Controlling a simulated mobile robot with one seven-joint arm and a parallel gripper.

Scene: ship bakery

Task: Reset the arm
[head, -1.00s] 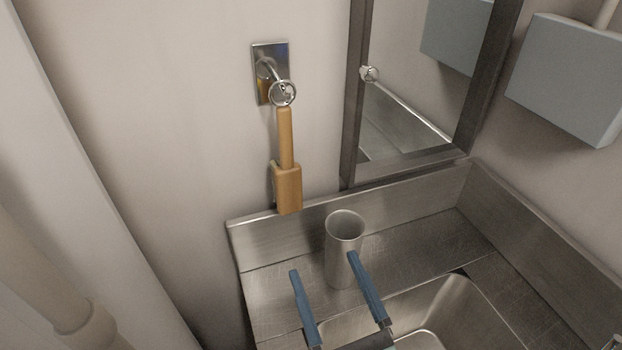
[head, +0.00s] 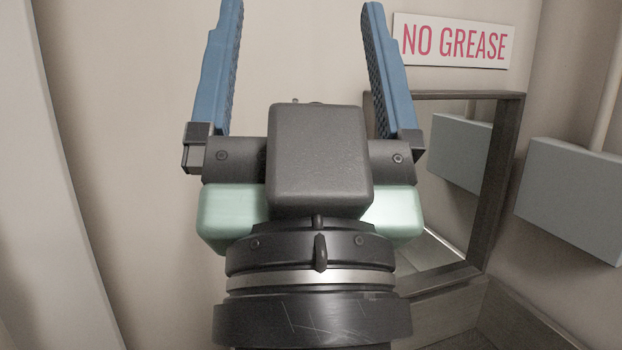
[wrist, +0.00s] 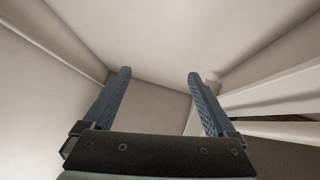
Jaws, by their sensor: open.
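My gripper (head: 302,8) fills the middle of the head view, raised and pointing up. Its two blue fingers stand wide apart with nothing between them, so it is open and empty. The wrist view also shows my gripper (wrist: 160,75) open, with only pale wall and ceiling surfaces beyond the fingertips. My arm's wrist hides part of the wall and the lower middle of the head view.
A dark-framed mirror (head: 462,180) hangs behind my gripper to the right. A white sign (head: 453,42) reading NO GREASE is above it. A grey box (head: 570,195) is on the right wall. A metal ledge (head: 455,300) shows at the bottom right. The wall on the left is bare.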

